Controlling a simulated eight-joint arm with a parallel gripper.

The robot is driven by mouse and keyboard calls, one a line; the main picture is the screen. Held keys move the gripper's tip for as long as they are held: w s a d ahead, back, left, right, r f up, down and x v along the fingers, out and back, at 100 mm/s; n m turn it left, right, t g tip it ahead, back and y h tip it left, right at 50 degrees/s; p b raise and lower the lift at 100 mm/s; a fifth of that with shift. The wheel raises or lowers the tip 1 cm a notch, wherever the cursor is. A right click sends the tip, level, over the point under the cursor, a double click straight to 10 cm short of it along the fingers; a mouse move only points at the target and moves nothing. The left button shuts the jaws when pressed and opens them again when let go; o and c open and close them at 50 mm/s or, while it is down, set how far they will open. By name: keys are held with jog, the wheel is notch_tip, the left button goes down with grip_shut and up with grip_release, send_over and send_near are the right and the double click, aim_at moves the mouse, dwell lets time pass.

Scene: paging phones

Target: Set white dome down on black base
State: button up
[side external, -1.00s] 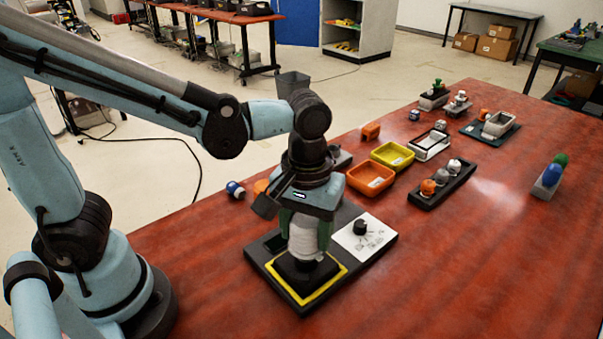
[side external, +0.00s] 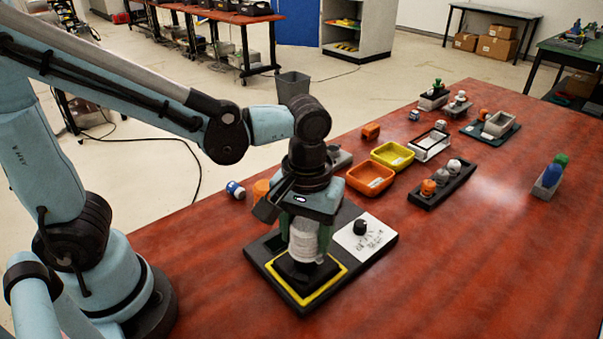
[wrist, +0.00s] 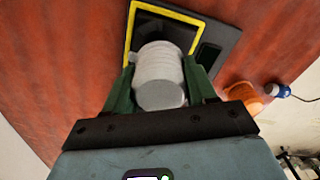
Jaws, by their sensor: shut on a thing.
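The white dome (side external: 303,240) is a ribbed, rounded piece held upright between the green fingers of my gripper (side external: 304,232). It also shows in the wrist view (wrist: 158,75), with a finger on each side. The black base (side external: 306,273) sits below it inside a yellow square outline (side external: 333,283) on a dark board (side external: 265,248). The dome's lower end is at the top of the base in the side view; whether they touch is hard to tell. My gripper is shut on the dome.
A white panel with a black knob (side external: 360,227) is on the board's right part. An orange tray (side external: 370,179) and a yellow tray (side external: 392,155) stand behind it. The table's right front is clear.

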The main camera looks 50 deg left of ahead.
aim_at(307, 223)
jog(key=shift+f, duration=1.7)
dwell(1.3)
jog(key=o, duration=1.2)
jog(key=shift+o, duration=0.4)
jog(key=shift+o, duration=1)
jog(key=shift+r, duration=3.25)
